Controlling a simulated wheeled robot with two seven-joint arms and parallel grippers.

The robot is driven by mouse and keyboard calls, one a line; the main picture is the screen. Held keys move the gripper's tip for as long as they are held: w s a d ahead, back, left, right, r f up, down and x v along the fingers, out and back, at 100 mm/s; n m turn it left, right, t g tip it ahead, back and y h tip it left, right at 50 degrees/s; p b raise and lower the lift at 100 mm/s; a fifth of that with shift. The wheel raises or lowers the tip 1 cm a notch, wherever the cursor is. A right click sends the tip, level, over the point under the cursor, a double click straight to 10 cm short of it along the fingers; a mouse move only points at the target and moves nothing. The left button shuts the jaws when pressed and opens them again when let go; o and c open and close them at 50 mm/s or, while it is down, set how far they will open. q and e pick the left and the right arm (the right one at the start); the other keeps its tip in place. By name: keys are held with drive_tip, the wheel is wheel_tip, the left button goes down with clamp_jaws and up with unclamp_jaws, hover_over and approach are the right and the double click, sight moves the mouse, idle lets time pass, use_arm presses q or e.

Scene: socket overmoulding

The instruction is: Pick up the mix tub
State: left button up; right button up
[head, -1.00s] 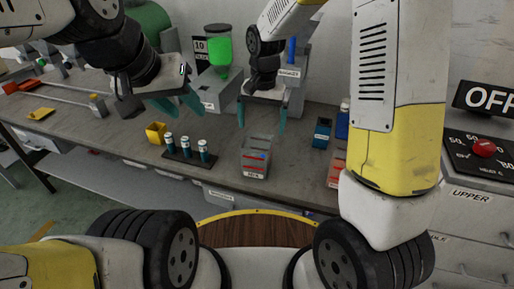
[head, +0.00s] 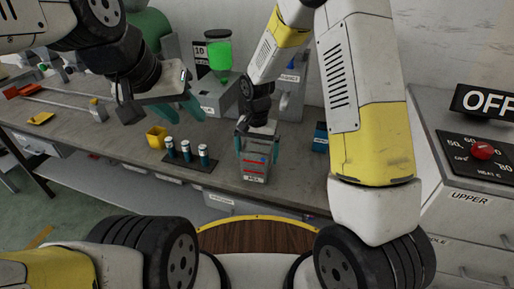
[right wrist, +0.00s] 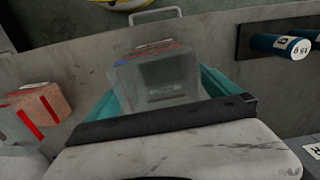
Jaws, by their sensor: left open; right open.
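The mix tub (head: 255,163) is a clear box with red and blue marks and a label on its front. It stands on the grey bench near the front edge. My right gripper (head: 257,150) is open, with its teal fingers down on either side of the tub. The right wrist view shows the tub (right wrist: 160,78) between the open fingers, their tips partly hidden behind it; I cannot tell whether they touch it. My left gripper (head: 185,108) is open and empty above the bench at the left.
A rack with several blue-and-white cylinders (head: 186,151) stands left of the tub, with a yellow bin (head: 157,137) behind it. A dark blue container (head: 320,137) is to the right. A dispenser with green contents (head: 219,58) stands behind. A red-marked box (right wrist: 40,108) is near the tub.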

drive_tip(key=shift+c, duration=0.2)
drive_tip(key=c, duration=1.3)
drive_tip(key=shift+o, duration=0.2)
drive_tip(key=shift+r, duration=0.1)
